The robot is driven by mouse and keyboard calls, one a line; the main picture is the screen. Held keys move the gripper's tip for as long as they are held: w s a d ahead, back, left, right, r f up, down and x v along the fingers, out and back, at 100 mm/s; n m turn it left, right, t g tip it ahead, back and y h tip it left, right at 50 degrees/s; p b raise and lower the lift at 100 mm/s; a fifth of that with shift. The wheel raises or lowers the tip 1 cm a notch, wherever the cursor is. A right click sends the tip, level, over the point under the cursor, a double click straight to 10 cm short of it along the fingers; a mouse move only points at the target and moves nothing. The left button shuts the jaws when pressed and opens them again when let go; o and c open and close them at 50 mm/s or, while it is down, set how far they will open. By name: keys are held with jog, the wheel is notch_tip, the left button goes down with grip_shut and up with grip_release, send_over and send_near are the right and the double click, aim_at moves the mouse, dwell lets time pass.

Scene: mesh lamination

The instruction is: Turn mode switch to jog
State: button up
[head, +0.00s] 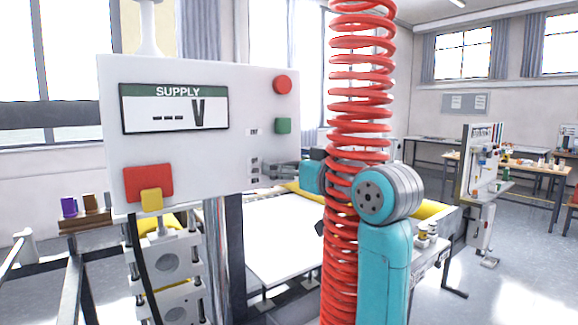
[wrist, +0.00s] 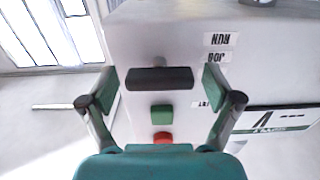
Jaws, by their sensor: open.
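The mode switch (wrist: 160,78) is a dark bar-shaped knob on the pale control box (head: 220,80). In the wrist view it lies about level across the picture, with upside-down RUN (wrist: 220,39) and JOG (wrist: 215,58) labels up and to its right. I cannot tell which label it points at. My gripper (wrist: 160,82) is open, with one green-padded finger beyond each end of the knob. A small gap shows at each end. In the head view my gripper (head: 278,171) is at the box's lower right and the knob cannot be made out.
A green button (wrist: 162,112) and red button (wrist: 162,137) sit close to the knob. The box face also has a SUPPLY display (head: 176,107) and a red-and-yellow part (head: 148,184). A red coiled hose (head: 360,70) hangs before my arm. A white-topped table (head: 285,235) stands below.

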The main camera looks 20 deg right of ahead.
jog(key=c, duration=1.2)
jog(key=shift+o, duration=0.2)
jog(key=shift+m, duration=0.3)
jog(key=m, duration=0.4)
jog(key=shift+d+f+m, duration=0.1)
jog(key=shift+m, duration=1.9)
jog(key=o, duration=1.2)
jog(key=shift+c, duration=0.2)
